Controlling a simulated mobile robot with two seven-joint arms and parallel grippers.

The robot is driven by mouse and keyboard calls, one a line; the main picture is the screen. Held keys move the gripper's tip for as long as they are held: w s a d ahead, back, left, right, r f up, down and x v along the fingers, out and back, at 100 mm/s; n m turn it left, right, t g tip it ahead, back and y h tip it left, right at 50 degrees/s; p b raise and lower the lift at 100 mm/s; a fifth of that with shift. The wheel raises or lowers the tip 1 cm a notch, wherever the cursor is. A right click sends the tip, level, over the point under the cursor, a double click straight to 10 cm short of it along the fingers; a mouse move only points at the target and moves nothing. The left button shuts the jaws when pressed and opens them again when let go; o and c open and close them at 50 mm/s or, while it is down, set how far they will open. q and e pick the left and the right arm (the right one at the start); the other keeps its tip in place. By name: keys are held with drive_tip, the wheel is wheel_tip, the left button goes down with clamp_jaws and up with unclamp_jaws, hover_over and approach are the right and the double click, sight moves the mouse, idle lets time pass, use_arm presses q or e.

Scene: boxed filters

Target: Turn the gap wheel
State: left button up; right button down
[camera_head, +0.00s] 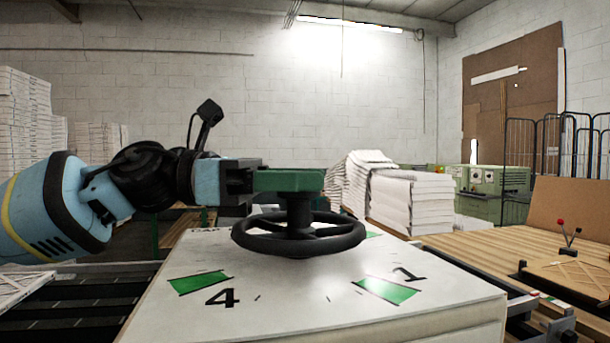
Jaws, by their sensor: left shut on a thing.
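The gap wheel (262,243) is a black spoked handwheel lying flat above a white panel (320,290) at the centre of the head view. Its black hub rises in the middle. My left gripper (290,181) comes in level from the left and is shut on the wheel's hub. A green block reaches from the black gripper body across the top of the hub. I cannot tell whether the green block belongs to the fingers or the wheel. The panel carries green marks and the numbers 4 and 1 around the wheel. My right gripper is not in view.
White paper stacks (412,205) stand behind the wheel. A green machine (490,190) stands back right. A wooden table (470,247) at the right holds a board and a small red-knobbed lever (566,240). A dark roller conveyor (90,300) lies at the lower left.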

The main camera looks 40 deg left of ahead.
use_arm(q)
drive_tip(key=o, duration=1.3)
drive_tip(key=shift+o, duration=0.4)
drive_tip(key=shift+a, duration=0.1)
